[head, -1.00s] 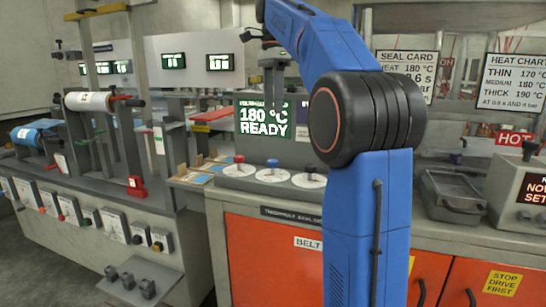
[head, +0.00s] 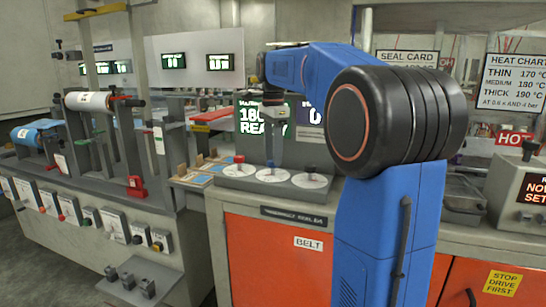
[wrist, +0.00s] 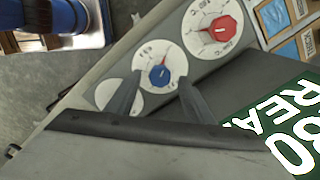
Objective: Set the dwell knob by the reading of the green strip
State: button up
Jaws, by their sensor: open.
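Three dials stand in a row on the grey console (head: 235,182), with a red knob (head: 239,160), a blue knob (head: 272,164) and a dark knob (head: 310,169). My gripper (head: 272,158) points down over the blue knob. In the wrist view my open gripper (wrist: 159,80) has one finger on each side of the blue knob (wrist: 159,76); contact cannot be told. The red knob (wrist: 222,25) is clear there, and the third dial is partly hidden by a finger. A green-lit display (head: 249,113) shows 180 and READY, partly covered by my gripper. The dial names are too small to read.
A second display (head: 314,115) stands close to the right of my gripper. Sample blocks (head: 199,162) lie left of the dials.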

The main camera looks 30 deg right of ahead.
jog(key=shift+f, duration=0.7)
jog(key=shift+c, duration=0.6)
jog(key=c, duration=0.9)
jog(key=shift+c, duration=0.2)
